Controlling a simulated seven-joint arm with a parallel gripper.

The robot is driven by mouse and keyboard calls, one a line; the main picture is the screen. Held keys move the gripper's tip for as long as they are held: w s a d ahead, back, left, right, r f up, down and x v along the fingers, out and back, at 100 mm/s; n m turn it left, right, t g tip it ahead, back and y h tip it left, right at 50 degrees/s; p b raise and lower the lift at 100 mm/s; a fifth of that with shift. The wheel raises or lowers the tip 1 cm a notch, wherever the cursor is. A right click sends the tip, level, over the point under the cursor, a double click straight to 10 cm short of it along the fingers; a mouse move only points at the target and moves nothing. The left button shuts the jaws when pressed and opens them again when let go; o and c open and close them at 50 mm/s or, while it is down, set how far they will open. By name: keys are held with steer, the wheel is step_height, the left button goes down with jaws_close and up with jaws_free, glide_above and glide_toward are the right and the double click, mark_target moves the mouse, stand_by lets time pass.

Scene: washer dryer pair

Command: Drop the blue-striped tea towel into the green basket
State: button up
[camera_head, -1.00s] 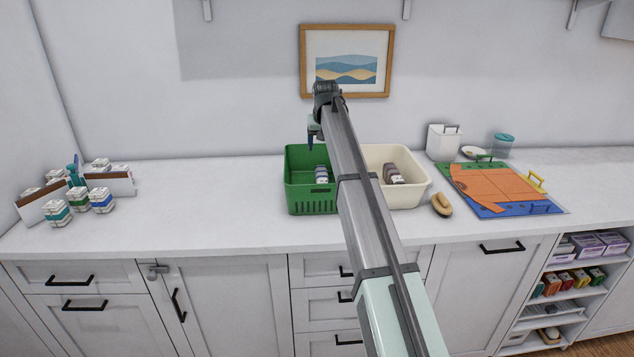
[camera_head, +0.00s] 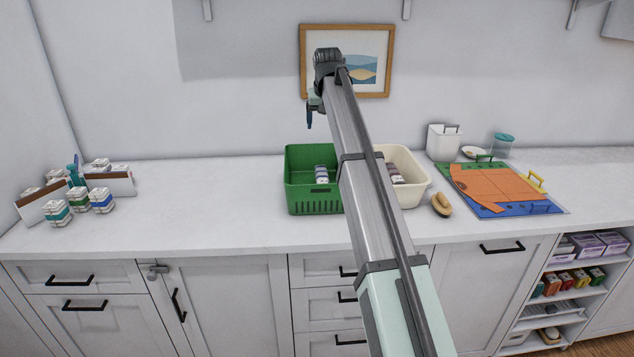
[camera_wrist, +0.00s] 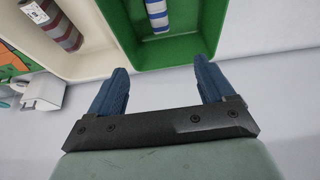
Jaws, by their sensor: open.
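The blue-striped tea towel (camera_head: 322,174) is a small white roll with blue bands. It lies inside the green basket (camera_head: 313,201), and in the wrist view the towel (camera_wrist: 157,15) is near the top edge, partly cut off, against the basket's green inside (camera_wrist: 180,50). My gripper (camera_head: 309,124) is above the basket, well clear of the towel. In the wrist view my gripper (camera_wrist: 160,80) shows its two blue fingers spread apart with nothing between them.
A cream basket (camera_head: 414,193) stands right of the green one, partly behind my arm, and holds a dark-striped roll (camera_wrist: 62,30). A brush (camera_head: 441,205) and coloured mat (camera_head: 510,210) lie further right. Boxes and jars (camera_head: 80,192) stand left. The counter between them is clear.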

steer(key=shift+v, duration=2.05)
